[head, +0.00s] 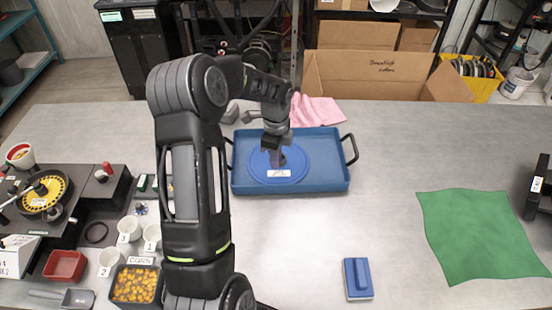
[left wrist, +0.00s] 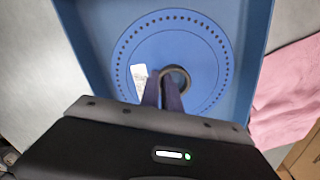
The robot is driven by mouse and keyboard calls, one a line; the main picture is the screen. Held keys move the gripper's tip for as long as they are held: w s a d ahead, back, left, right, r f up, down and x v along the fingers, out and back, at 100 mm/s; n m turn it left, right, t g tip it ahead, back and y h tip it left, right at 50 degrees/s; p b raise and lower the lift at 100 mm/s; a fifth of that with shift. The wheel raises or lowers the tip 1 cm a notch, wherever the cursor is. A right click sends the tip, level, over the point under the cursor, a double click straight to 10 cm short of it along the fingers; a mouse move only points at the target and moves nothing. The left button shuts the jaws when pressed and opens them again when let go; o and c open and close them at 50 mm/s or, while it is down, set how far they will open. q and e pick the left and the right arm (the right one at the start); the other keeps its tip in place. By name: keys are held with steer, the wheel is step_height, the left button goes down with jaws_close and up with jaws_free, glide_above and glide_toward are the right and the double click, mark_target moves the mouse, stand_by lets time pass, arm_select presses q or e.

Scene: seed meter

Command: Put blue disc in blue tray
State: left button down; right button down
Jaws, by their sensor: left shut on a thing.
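The blue disc (head: 298,163) is a flat round plate with a ring of small holes near its rim and a white label. It lies within the left half of the blue tray (head: 330,178), which has a black handle at each end. My left gripper (head: 275,161) reaches down over the disc and is shut on its central hub. In the left wrist view, the gripper fingers (left wrist: 163,92) are at the hub of the disc (left wrist: 197,50), inside the tray walls (left wrist: 257,40). I cannot tell whether the disc touches the tray floor. My right gripper is not in view.
A pink cloth (head: 318,111) lies behind the tray. A green cloth (head: 480,233) lies at right, and a blue block-like tool (head: 357,279) at front. White cups (head: 129,229), a corn bin (head: 137,284) and a black seed-meter stand (head: 88,205) fill the left. The table's middle right is clear.

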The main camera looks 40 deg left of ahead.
arm_select(q)
steer(key=shift+f, duration=0.15)
steer(key=c, duration=1.6)
jaws_free()
step_height(320, 180, up, 12)
steer(key=shift+r, duration=0.2)
